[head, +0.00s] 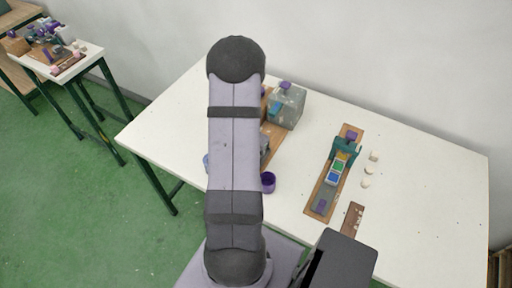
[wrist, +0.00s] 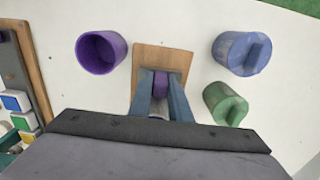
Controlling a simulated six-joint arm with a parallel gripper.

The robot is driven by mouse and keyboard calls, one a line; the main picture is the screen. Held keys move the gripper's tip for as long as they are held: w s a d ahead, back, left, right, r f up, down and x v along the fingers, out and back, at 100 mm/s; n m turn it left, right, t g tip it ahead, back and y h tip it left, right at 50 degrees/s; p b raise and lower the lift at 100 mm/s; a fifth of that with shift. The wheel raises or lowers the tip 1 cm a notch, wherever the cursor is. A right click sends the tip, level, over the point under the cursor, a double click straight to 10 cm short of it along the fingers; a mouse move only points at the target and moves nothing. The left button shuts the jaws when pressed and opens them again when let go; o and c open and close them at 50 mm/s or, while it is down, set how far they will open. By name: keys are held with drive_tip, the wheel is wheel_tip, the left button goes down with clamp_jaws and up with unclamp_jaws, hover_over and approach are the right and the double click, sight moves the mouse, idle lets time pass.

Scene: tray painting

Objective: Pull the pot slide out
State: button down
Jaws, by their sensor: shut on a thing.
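In the wrist view, my gripper (wrist: 161,82) is shut on a small purple handle (wrist: 161,86). The handle stands over the end of a wooden board (wrist: 147,56), and I take it to be the pot slide's handle. The rest of the slide is hidden behind my fingers and wrist. An open purple pot (wrist: 101,52) lies left of the board. A blue pot (wrist: 241,54) and a green pot (wrist: 225,103) are to its right. In the head view, my arm hides my gripper and the handle; the purple pot (head: 268,182) shows beside the arm.
In the head view, a grey box (head: 287,108) with a purple top stands behind my arm on a wooden base (head: 274,143). A long board (head: 320,202) with a teal gate (head: 346,149) and coloured tiles lies right. Small pale blocks (head: 374,155) sit beside it. The table's right side is clear.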

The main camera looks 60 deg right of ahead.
drive_tip(key=shift+a, duration=1.45)
drive_tip(key=c, duration=1.6)
unclamp_jaws()
drive_tip(key=shift+a, duration=0.15)
drive_tip(key=shift+c, duration=0.2)
drive_tip(key=shift+r, duration=0.1)
wheel_tip(320, 180, up, 7)
drive_tip(key=b, duration=0.1)
